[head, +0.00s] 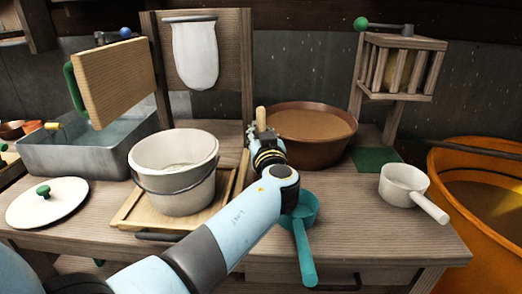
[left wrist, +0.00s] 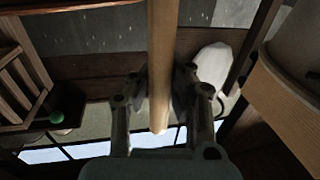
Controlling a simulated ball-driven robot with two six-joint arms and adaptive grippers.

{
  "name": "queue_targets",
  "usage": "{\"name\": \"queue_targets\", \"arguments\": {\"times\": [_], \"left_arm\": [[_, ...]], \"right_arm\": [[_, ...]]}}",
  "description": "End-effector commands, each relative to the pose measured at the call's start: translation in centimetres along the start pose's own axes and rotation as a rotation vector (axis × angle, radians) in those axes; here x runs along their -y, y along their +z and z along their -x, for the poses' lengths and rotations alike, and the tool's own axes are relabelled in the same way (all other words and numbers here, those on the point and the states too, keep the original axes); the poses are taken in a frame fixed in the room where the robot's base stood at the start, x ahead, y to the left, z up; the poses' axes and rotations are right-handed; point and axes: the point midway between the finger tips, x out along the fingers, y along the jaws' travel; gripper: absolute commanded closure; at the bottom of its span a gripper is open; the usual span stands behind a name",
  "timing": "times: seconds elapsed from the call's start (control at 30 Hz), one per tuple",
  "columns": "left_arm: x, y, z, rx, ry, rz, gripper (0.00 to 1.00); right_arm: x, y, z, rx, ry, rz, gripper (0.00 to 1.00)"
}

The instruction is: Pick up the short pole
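The short pole (head: 261,118) is a pale wooden rod. In the head view its upper end stands up just beyond my left gripper (head: 266,146), near the left side of the brown bowl. In the left wrist view the pole (left wrist: 162,50) runs from the top edge down between the two fingers of my left gripper (left wrist: 163,92). The dark finger pads lie against both sides of it, so the gripper looks shut on the pole. My left forearm and gripper hide the pole's lower part in the head view. My right gripper is not in view.
A white bucket (head: 165,180) stands on a wooden tray (head: 130,215) left of my arm. A brown bowl (head: 318,140) is behind the gripper. A teal ladle (head: 305,240) and white ladle (head: 400,190) lie right. An orange tub (head: 450,225) is far right.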

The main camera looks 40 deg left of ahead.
Motion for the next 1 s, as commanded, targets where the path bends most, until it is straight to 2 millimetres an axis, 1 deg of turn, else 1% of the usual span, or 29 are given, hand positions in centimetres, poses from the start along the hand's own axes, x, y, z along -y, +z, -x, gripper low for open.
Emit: {"name": "queue_targets", "arguments": {"times": [0.4, 0.73, 0.87, 1.0], "left_arm": [[0.0, 0.0, 0.0, 0.0, 0.0, 0.0, 1.0], [0.0, -0.1, 0.0, 0.0, 0.0, 0.001, 1.0], [0.0, -1.0, 0.0, -0.001, -0.001, 0.002, 1.0], [-0.1, -3.0, 0.0, -0.002, 0.0, 0.005, 1.0]], "right_arm": [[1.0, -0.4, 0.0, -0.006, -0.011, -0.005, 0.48], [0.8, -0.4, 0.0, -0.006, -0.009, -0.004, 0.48], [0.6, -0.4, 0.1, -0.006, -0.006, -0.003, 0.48], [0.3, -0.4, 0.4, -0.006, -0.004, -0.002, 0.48]]}}
